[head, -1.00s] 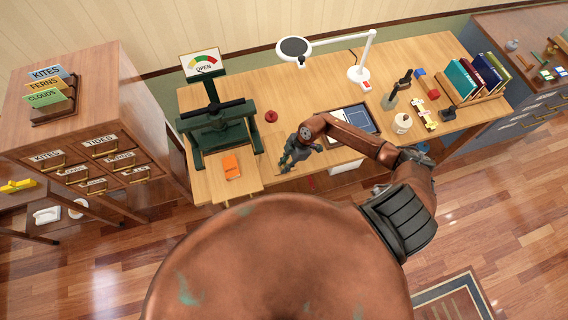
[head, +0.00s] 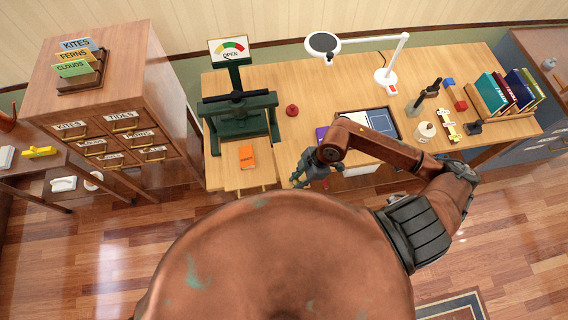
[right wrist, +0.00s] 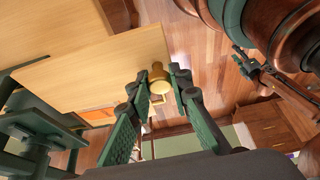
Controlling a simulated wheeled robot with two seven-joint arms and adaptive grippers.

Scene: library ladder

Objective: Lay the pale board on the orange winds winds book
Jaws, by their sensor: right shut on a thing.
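The orange book (head: 247,157) lies flat at the desk's left front, before the green press. In the right wrist view an orange strip (right wrist: 97,114) shows past the edge of a wide pale board (right wrist: 95,72). A brass knob (right wrist: 158,78) stands at that board's edge, between my right fingertips. My right gripper (head: 298,181) is at the desk's front edge, right of the orange book; its fingers are closed around the knob.
The green press (head: 240,122) stands just behind the book. A red knob-like object (head: 292,110), a tray (head: 352,112) and a white lamp (head: 386,78) stand to the right. A drawer cabinet (head: 113,125) stands left of the desk. Open floor lies in front.

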